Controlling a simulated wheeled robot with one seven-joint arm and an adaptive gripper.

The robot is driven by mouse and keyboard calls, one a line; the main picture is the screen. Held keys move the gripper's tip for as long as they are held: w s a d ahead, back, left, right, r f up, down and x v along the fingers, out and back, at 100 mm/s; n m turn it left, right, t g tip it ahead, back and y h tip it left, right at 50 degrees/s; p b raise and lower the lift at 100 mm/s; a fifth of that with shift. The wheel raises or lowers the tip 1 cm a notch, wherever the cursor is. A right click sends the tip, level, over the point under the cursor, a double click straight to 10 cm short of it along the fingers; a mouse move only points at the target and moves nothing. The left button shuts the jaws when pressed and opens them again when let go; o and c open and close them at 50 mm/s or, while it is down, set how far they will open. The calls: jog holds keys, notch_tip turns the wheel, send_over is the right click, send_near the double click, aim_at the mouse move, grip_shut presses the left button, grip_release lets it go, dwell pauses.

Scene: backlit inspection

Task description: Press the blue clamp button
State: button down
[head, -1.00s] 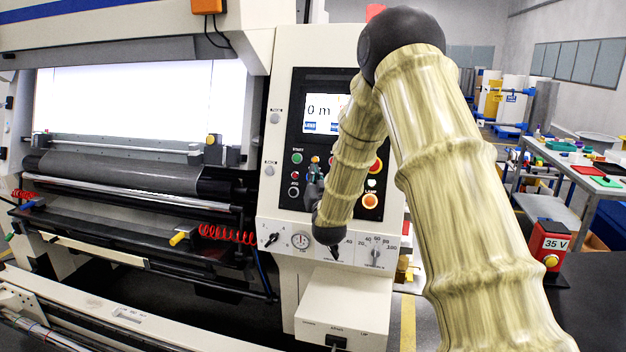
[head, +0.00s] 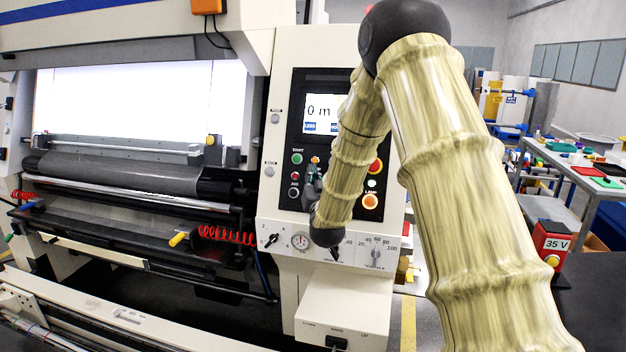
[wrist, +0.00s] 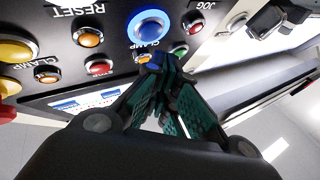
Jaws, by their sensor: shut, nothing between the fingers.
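The blue clamp button (wrist: 149,27) shows in the wrist view, round with a pale ring, on the dark panel. The word CLAMP reads upside down beside it. My gripper (wrist: 158,62) is shut and empty, its fingertips just below the button in the picture. A gap shows between button and tips in the picture; I cannot tell their distance in depth. In the head view my gripper (head: 312,184) is dark and partly hidden by my arm in front of the control panel. I cannot make out the blue button there.
Around the blue button are a red button (wrist: 98,67), orange buttons (wrist: 88,37) and a green button (wrist: 180,48). A yellow button (wrist: 14,49) lies farther left. In the head view a screen (head: 322,114) sits above the buttons and dials (head: 300,241) below.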

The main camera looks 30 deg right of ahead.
jog(key=shift+s+a+r, duration=0.45)
jog(key=shift+s+a, duration=0.25)
jog(key=shift+a, duration=0.1)
jog(key=shift+s+a+r, duration=0.4)
jog(key=shift+s+a, duration=0.3)
jog(key=shift+a, duration=0.1)
